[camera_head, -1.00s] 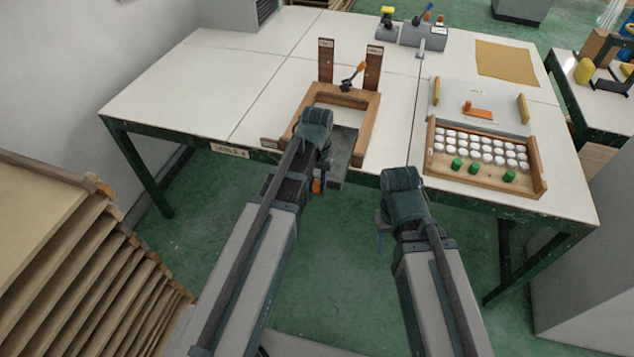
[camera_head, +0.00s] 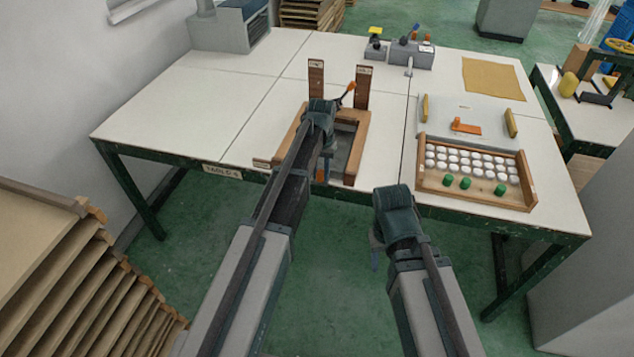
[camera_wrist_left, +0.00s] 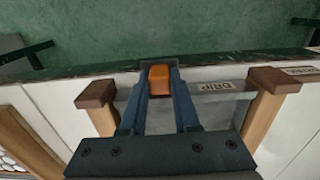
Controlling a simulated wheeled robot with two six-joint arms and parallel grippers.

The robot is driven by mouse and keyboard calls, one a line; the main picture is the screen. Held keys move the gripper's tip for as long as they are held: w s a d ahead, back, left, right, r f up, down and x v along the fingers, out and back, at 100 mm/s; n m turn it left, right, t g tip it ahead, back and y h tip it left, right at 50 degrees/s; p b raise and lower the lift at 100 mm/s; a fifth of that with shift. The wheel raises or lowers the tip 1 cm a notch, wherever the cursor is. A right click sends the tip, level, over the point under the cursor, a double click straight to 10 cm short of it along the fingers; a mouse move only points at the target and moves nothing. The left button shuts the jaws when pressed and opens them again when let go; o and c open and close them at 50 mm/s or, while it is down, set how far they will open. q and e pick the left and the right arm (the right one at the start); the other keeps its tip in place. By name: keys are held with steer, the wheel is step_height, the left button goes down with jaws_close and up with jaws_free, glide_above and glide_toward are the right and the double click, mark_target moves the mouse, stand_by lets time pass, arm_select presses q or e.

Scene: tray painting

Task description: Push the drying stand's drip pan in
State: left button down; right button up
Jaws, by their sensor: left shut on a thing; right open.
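The drying stand (camera_head: 361,140) is a wooden frame with two uprights, near the table's front edge. Its grey drip pan (camera_head: 343,145) lies between the side rails, partly hidden by my left arm. In the left wrist view the pan's front, lettered "DRIP" (camera_wrist_left: 217,87), shows between the wooden rail ends, roughly level with them. My left gripper (camera_wrist_left: 159,84) is shut on the pan's orange handle (camera_wrist_left: 159,78). In the head view it is at the stand's front (camera_head: 324,165). My right gripper (camera_head: 376,250) is open and empty, in front of the table.
A wooden tray (camera_head: 475,196) with white and green pieces stands to the right, in front of a grey-white panel (camera_head: 465,115) bearing an orange handle. An orange-tipped lever (camera_head: 350,88) shows by the stand's uprights. Stacked shelves (camera_head: 70,270) stand at lower left.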

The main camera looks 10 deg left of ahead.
arm_select(q)
steer(key=shift+w, duration=0.25)
steer(key=c, duration=0.6)
jaws_free()
steer(key=shift+c, duration=0.2)
steer(key=shift+r, duration=0.15)
step_height(320, 180, up, 14)
steer(key=p, duration=1.3)
steer(key=shift+f+p, duration=0.25)
steer(key=shift+p, duration=0.15)
steer(key=shift+s, duration=0.1)
steer(key=s+d+m, duration=0.1)
steer(key=s+d, duration=0.2)
steer(key=s, duration=0.5)
steer(key=s+d+m, duration=0.1)
steer(key=s+d, duration=0.2)
steer(key=s, duration=0.6)
steer(key=s+d+m+y, duration=0.1)
steer(key=s+d, duration=0.3)
steer(key=s, duration=0.5)
steer(key=shift+s, duration=0.2)
